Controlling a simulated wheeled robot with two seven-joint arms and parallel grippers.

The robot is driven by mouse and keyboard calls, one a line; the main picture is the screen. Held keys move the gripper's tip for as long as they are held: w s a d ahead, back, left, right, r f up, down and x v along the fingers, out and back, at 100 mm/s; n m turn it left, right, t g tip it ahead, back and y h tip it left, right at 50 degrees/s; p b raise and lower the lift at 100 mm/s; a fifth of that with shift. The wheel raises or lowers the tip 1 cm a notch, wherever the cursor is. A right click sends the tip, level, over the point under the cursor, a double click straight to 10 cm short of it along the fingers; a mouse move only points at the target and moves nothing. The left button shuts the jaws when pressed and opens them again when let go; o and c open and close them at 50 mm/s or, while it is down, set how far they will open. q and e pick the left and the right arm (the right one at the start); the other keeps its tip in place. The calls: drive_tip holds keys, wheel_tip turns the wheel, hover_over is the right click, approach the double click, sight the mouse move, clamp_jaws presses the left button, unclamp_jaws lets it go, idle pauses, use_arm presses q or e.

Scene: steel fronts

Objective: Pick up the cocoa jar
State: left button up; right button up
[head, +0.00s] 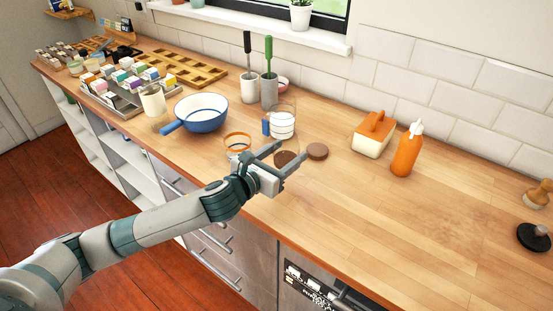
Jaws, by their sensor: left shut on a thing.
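The cocoa jar (284,158) looks like a clear glass jar with dark brown powder in it, near the front edge of the wooden counter in the head view. My left gripper (288,152) has its two fingers on either side of the jar and is shut on it. The fingers hide part of the jar. I cannot tell whether its base is clear of the counter. A round brown lid (317,151) is just right of the jar. My right gripper is not in view.
A clear container with white contents (282,125) stands behind the jar, and an orange-rimmed glass (237,142) to its left. A blue pan (201,113) is farther left. An orange-lidded box (372,138) and orange bottle (406,152) stand right. The front-right counter (420,220) is clear.

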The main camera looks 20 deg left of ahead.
use_arm(q)
drive_tip(key=s+d+r, duration=0.2)
drive_tip(key=d+r, duration=0.3)
drive_tip(key=d, duration=0.3)
drive_tip(key=shift+s+b, duration=0.3)
drive_tip(key=shift+b, duration=0.1)
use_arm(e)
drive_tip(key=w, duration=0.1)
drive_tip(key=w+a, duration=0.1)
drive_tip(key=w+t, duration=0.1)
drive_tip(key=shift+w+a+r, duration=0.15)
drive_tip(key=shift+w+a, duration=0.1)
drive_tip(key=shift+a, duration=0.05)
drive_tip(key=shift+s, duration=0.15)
